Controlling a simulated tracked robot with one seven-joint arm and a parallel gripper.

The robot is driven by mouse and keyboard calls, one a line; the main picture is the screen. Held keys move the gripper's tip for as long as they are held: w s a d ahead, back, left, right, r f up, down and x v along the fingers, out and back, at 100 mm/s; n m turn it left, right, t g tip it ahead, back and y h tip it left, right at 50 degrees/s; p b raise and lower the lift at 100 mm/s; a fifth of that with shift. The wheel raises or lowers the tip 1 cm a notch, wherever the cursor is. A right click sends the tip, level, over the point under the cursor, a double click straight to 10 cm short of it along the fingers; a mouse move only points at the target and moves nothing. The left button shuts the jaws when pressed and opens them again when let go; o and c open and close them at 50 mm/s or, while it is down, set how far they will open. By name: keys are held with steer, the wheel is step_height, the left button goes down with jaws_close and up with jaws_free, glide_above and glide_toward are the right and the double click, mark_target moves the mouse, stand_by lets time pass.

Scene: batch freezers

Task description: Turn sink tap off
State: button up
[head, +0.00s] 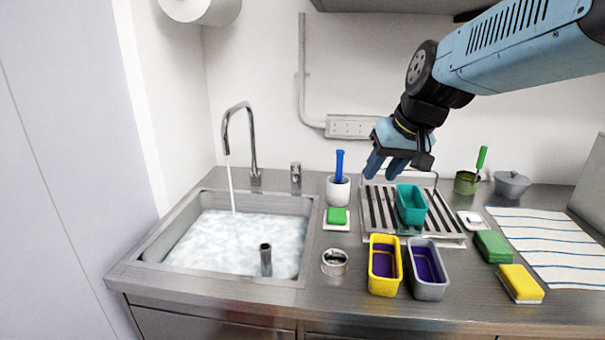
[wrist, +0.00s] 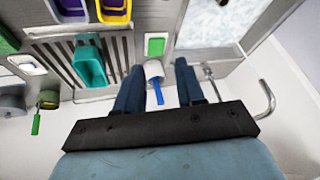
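The curved metal tap (head: 251,140) stands behind the sink (head: 303,240), and a stream of water runs from its spout. The sink holds rippling water. A small metal knob (head: 296,173) stands right of the tap; I cannot tell whether it is the tap's handle. My gripper (head: 384,170) is raised above the drying rack, right of the tap and apart from it. In the wrist view its two blue fingers (wrist: 159,86) are spread with nothing held between them. The tap (wrist: 266,100) and the knob (wrist: 209,74) show to the right of the fingers there.
A white cup (head: 338,190) with a blue-handled brush stands between the knob and the drying rack (head: 455,236). A teal tub (head: 411,204) sits on the rack. Yellow (head: 385,285) and grey (head: 430,288) tubs stand in front. A pipe and socket box (head: 350,126) are on the wall.

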mark_target(296, 170)
steer(key=shift+y, duration=0.9)
steer(key=w, duration=0.4)
steer(key=w+a+f, duration=0.1)
steer(key=w, duration=0.3)
steer(key=w+a+f, duration=0.1)
steer(key=w, duration=0.3)
steer(key=shift+w+a, duration=0.1)
steer(key=shift+a, duration=0.1)
jaws_close()
steer(key=w+a+f+y, duration=0.1)
steer(key=w+f, duration=0.2)
steer(key=w, duration=0.5)
steer(key=w+f+y, duration=0.1)
steer(key=w+f, duration=0.3)
steer(key=w, duration=0.3)
steer(key=w+a+f, duration=0.5)
steer(key=a+f, duration=0.1)
steer(key=a, duration=0.2)
steer(key=shift+a+f, duration=0.2)
steer(key=shift+a, duration=0.1)
